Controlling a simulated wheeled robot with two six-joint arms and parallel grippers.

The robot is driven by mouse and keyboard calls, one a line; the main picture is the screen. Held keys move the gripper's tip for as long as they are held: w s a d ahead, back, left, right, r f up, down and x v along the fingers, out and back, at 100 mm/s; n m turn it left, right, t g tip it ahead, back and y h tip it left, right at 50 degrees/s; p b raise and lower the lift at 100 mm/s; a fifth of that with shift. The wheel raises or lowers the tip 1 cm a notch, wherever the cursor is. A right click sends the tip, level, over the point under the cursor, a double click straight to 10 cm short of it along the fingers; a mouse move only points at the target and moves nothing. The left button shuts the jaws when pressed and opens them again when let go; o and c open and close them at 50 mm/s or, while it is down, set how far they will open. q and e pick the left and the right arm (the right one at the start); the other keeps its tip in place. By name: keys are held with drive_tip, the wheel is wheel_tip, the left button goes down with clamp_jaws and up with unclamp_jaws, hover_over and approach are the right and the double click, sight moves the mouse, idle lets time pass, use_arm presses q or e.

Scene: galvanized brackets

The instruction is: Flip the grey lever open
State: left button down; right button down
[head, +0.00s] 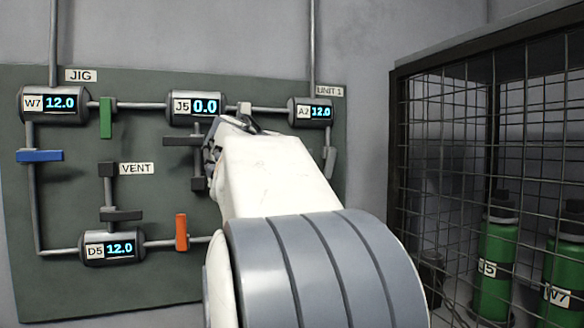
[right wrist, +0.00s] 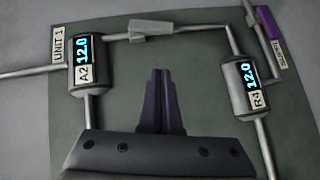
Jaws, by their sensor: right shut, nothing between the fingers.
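A light grey lever (right wrist: 150,27) sits on the pipe between gauges A2 and R4 in the right wrist view, lying nearly along the pipe. In the head view the grey lever (head: 330,160) hangs below and right of gauge A2, just right of my white arm. My right gripper (right wrist: 160,73) shows dark fingers pressed together, empty, pointing at the panel between the two gauges. Its fingertips appear apart from the lever. In the head view my right arm hides the fingertips and gauge R4. My left gripper is not in view.
Gauge A2 (right wrist: 84,64) and gauge R4 (right wrist: 246,87) flank my fingers, and a purple lever (right wrist: 268,18) is at upper right. The green panel (head: 60,285) also carries green (head: 106,118), blue (head: 40,155) and orange (head: 181,232) levers. A mesh cage (head: 398,150) with green cylinders stands right.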

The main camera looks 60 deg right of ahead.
drive_tip(key=v, duration=0.2)
drive_tip(key=shift+s+a+r, duration=0.1)
drive_tip(key=shift+a, duration=0.3)
drive_tip(key=w+a+f+n+t+y, duration=0.15)
drive_tip(key=w+a+f+y, duration=0.25)
drive_tip(key=a+f, duration=0.5)
drive_tip(key=w+a+f+n+t+y, duration=0.1)
drive_tip(key=w+a+f+n+y, duration=0.15)
drive_tip(key=a+f, duration=0.7)
drive_tip(key=w+a+f+n+t+y, duration=0.1)
drive_tip(key=w+a+f+y, duration=0.35)
drive_tip(key=a+f, duration=0.45)
drive_tip(key=s+a+f+n+g+y, duration=0.1)
drive_tip(key=s+a+f+g+y, duration=0.1)
drive_tip(key=s+a+f, duration=0.45)
drive_tip(key=s+a+f+n+g+y, duration=0.15)
drive_tip(key=s+a+f, duration=0.25)
drive_tip(key=a, duration=0.5)
drive_tip(key=s+a+f+g+y, duration=0.1)
drive_tip(key=s+a+f+g, duration=0.15)
drive_tip(key=s, duration=0.35)
drive_tip(key=s+a+f+g+y, duration=0.1)
drive_tip(key=s+a+f, duration=0.3)
drive_tip(key=s, duration=0.3)
wheel_tip(320, 180, up, 24)
drive_tip(key=w+p, duration=0.1)
drive_tip(key=p, duration=2.2)
drive_tip(key=shift+w+d+t, duration=0.15)
drive_tip(key=shift+d+t, duration=0.05)
drive_tip(key=shift+t, duration=0.15)
